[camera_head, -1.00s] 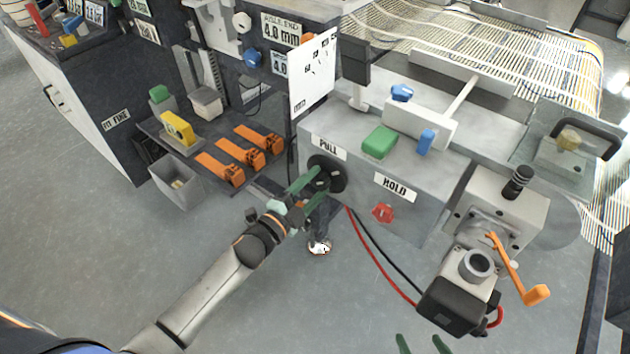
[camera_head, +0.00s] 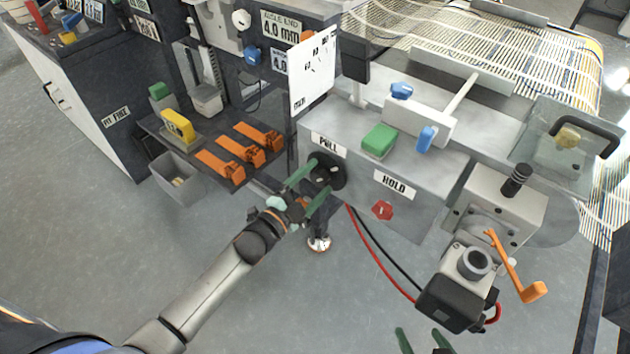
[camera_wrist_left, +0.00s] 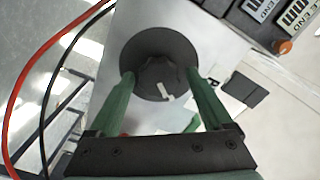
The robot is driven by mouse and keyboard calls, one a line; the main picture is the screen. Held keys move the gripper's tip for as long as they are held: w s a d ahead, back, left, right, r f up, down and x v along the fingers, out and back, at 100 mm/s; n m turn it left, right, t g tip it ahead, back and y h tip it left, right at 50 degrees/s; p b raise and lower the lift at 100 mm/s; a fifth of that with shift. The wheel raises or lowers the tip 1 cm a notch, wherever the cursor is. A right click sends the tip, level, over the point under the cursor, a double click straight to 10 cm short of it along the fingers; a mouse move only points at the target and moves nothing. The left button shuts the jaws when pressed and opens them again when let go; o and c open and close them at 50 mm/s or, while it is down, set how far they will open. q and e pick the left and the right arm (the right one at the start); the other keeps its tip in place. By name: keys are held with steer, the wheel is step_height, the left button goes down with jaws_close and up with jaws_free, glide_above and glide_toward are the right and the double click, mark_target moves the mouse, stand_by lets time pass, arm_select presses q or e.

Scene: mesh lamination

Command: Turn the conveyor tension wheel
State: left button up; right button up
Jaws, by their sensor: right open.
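The black round wheel (camera_head: 328,171) sits on the grey machine's front face under the PULL label. In the left wrist view its raised hub (camera_wrist_left: 160,76) carries a white mark towards the lower right. My left gripper (camera_head: 320,180) points at the wheel, with its green fingers spread on either side of the hub. In the left wrist view the fingertips (camera_wrist_left: 160,76) lie just beside the hub, with thin gaps; I cannot tell whether they touch the disc. My right gripper (camera_head: 422,338) shows only its green fingertips at the bottom edge, apart and empty.
A red knob (camera_head: 382,210) sits under the HOLD label, right of the wheel. Red and black cables (camera_head: 374,250) hang below. An orange crank (camera_head: 522,279) juts out at right. Orange clamps (camera_head: 240,152) lie on the shelf at left, above a grey bin (camera_head: 178,190).

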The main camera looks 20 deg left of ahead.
arm_select(q)
steer(key=shift+s+a, duration=0.15)
steer(key=shift+s, duration=0.4)
steer(key=shift+p+v, duration=0.5)
steer(key=shift+v, duration=5.25)
